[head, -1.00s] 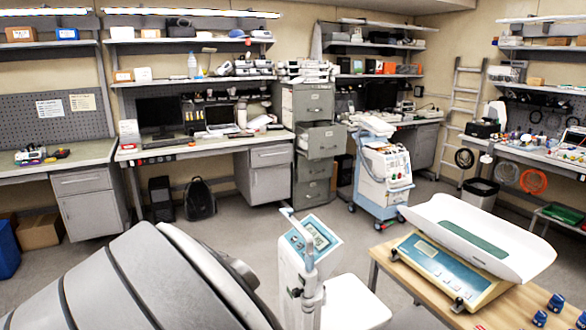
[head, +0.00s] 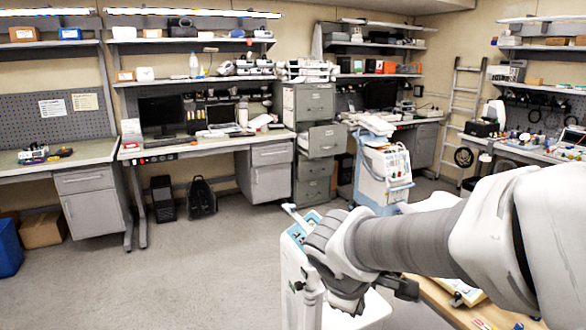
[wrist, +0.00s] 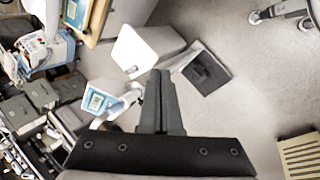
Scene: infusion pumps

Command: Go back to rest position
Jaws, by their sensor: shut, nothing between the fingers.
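My gripper (wrist: 160,75) is shut and empty in the wrist view, its two dark fingers together. In the head view my arm reaches in from the right edge, and its wrist end hangs in front of the white device with a blue-framed display (head: 294,232). That device also shows in the wrist view (wrist: 97,102), just left of the fingers, apart from or behind them; the gap cannot be judged. The fingertips cannot be made out clearly in the head view.
A wooden table (head: 432,296) stands at the lower right, largely hidden by my arm. A white and blue medical cart (head: 382,178) stands behind the arm. Benches with a drawer cabinet (head: 310,105) line the back wall. The floor at left (head: 180,280) is clear.

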